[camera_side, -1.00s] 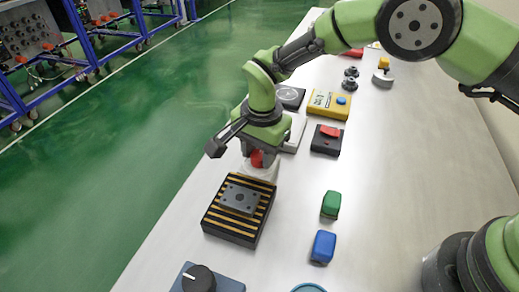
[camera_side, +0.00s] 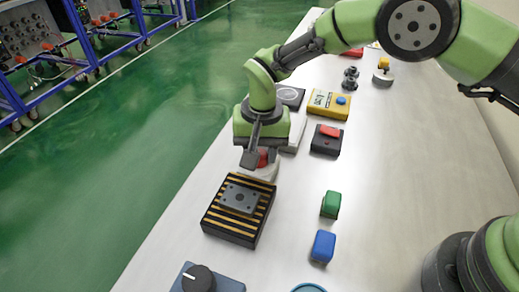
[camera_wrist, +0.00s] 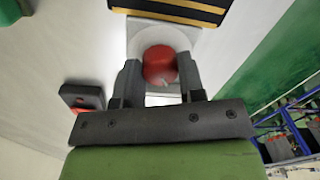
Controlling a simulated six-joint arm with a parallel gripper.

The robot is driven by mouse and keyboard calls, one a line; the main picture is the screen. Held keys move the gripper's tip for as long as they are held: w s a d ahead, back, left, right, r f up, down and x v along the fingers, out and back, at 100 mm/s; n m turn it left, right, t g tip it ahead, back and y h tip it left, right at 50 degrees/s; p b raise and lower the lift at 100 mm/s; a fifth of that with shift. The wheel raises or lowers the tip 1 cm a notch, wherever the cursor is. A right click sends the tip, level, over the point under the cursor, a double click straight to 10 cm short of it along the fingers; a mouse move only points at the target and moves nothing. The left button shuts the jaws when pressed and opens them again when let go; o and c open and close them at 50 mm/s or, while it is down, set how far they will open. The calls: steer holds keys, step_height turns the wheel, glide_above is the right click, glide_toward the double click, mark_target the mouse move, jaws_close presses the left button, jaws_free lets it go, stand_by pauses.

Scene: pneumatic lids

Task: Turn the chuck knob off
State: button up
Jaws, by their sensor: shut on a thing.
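The chuck knob (camera_wrist: 160,66) is red and round, with a small pale mark on its edge. It sits on a white base (camera_wrist: 197,38) beside the black and yellow striped magnetic chuck (camera_wrist: 168,12). In the side view only part of the red knob (camera_side: 264,157) shows under my gripper (camera_side: 257,161). My gripper (camera_wrist: 160,83) is shut on the knob, one finger at each side of it. The striped chuck (camera_side: 220,232) carries a grey plate (camera_side: 240,198) with holes, lying flat on top.
A black box with a red rocker switch (camera_side: 326,140) stands to the right of my gripper. Green (camera_side: 330,204) and blue (camera_side: 323,246) blocks lie right of the chuck. A blue box with a black dial (camera_side: 198,279) is in front.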

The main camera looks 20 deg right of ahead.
mark_target(261, 152)
steer(key=n, duration=0.5)
steer(key=shift+n, duration=0.3)
steer(key=n, duration=0.5)
steer(key=shift+w+n, duration=0.1)
steer(key=shift+n, duration=0.3)
steer(key=o, duration=0.9)
steer(key=shift+r, duration=0.15)
steer(key=r, duration=0.9)
steer(key=shift+d+r, duration=0.2)
steer(key=shift+r, duration=0.2)
